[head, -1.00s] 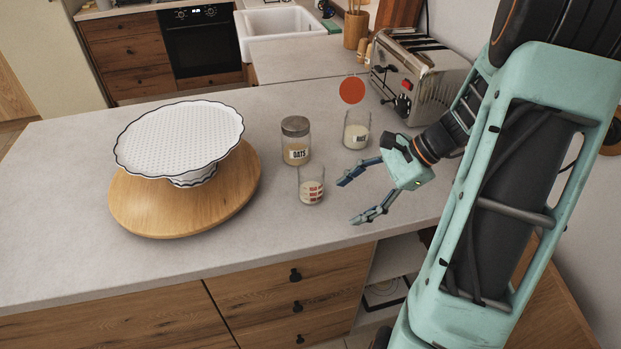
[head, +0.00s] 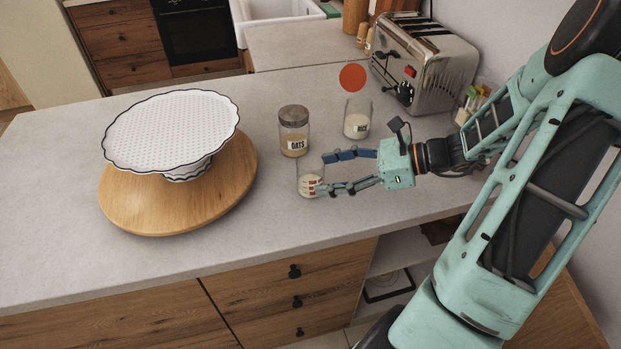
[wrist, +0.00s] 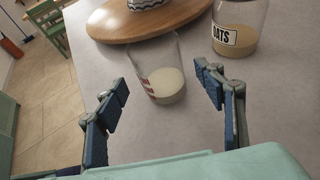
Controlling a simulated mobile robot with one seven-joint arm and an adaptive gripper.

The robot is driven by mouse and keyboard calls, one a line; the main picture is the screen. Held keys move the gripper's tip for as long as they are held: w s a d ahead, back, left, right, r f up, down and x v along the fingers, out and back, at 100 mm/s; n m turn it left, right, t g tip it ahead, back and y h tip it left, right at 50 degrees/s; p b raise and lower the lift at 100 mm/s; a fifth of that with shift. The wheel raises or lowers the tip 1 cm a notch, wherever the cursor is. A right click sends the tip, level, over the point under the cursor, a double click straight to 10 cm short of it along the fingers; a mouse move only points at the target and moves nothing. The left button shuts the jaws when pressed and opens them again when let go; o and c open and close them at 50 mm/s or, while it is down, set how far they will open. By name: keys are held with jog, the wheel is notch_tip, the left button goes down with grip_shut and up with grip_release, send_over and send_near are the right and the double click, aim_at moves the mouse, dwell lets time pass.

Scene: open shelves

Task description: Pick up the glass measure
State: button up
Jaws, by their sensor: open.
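The glass measure (head: 308,184) is a clear cup with red markings and pale contents, upright on the counter. In the wrist view the glass measure (wrist: 166,86) lies ahead, between the lines of my two fingers. My gripper (head: 323,174) is open, low over the counter, with its fingertips at the cup's right side in the head view. The lower fingertip overlaps the cup there; I cannot tell whether it touches. In the wrist view my gripper (wrist: 162,78) has clear space between each finger and the cup.
An oats jar (head: 293,136) stands just behind the cup. A rice jar (head: 357,122) is behind my gripper, with an orange-red disc (head: 352,77) above it. A wooden stand (head: 235,190) with a white scalloped tray (head: 165,130) is at left. A toaster (head: 440,65) is behind.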

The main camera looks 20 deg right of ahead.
aim_at(311, 177)
jog(key=x, duration=0.5)
jog(key=shift+d+f, duration=0.1)
jog(key=shift+f, duration=0.2)
jog(key=shift+c, duration=0.6)
jog(key=c, duration=1.3)
